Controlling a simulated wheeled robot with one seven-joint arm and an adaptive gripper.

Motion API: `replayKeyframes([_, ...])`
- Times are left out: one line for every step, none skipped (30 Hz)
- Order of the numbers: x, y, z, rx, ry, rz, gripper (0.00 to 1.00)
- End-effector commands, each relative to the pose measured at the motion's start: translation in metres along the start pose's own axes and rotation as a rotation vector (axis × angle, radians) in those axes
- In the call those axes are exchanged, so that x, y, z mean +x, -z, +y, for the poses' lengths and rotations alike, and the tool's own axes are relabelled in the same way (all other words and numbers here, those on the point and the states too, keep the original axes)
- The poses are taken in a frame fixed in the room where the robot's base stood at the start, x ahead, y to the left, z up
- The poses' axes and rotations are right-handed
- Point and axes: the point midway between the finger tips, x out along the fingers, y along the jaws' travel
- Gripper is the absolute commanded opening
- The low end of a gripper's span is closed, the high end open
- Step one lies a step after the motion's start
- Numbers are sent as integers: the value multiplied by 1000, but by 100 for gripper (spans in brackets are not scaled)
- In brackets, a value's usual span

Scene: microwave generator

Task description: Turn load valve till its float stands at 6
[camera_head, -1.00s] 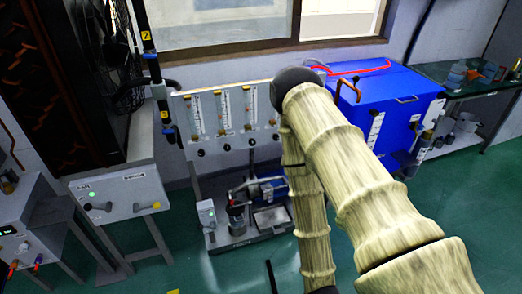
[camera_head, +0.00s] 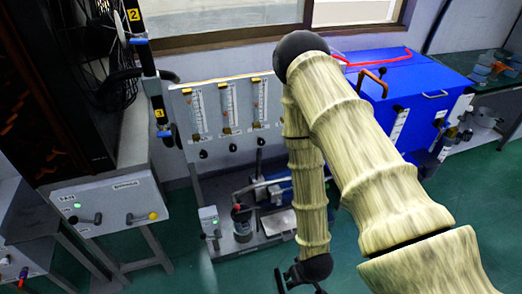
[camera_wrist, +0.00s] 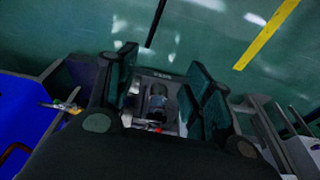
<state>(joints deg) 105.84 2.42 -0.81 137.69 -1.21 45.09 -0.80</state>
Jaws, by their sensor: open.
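A grey upright panel (camera_head: 222,120) carries three visible flow tubes with scales: a left tube (camera_head: 198,110), a middle tube (camera_head: 229,105) and a right tube (camera_head: 260,100). Small dark knobs sit below them, such as the left knob (camera_head: 203,154) and the middle knob (camera_head: 233,148). Labels, float heights and which knob is the load valve are too small to read. My arm covers the panel's right end. My gripper (camera_head: 302,284) hangs low at the bottom of the head view, apart from the panel. In the wrist view its fingers (camera_wrist: 160,62) are spread and empty.
A pump skid (camera_head: 240,240) stands on the floor before the panel. A grey switch box (camera_head: 112,205) with levers is left, a blue cabinet (camera_head: 425,105) right. A yellow floor stripe (camera_wrist: 266,36) crosses the wrist view.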

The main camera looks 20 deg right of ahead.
Motion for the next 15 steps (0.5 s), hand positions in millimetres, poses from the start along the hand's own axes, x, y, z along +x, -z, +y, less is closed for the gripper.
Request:
replayKeyframes([23,19,2,-5,0,54,51])
replayKeyframes([28,30,2,-9,0,81,51])
replayKeyframes([34,46,4,-13,-1,120,51])
replayKeyframes([39,56,4,-16,-1,148,51])
replayKeyframes([43,68,5,-19,-1,176,51])
replayKeyframes([48,84,6,-23,-2,215,51])
replayKeyframes([52,94,7,-26,-2,243,51])
replayKeyframes([55,106,8,-30,-3,271,51])
replayKeyframes([59,120,9,-35,-4,309,51])
replayKeyframes([62,132,9,-39,-4,337,51])
replayKeyframes([64,143,10,-43,-4,366,51])
replayKeyframes([67,158,11,-49,-5,404,51])
replayKeyframes([68,169,12,-52,-6,432,51])
replayKeyframes([70,179,12,-56,-7,460,51])
replayKeyframes([71,194,13,-60,-9,498,51])
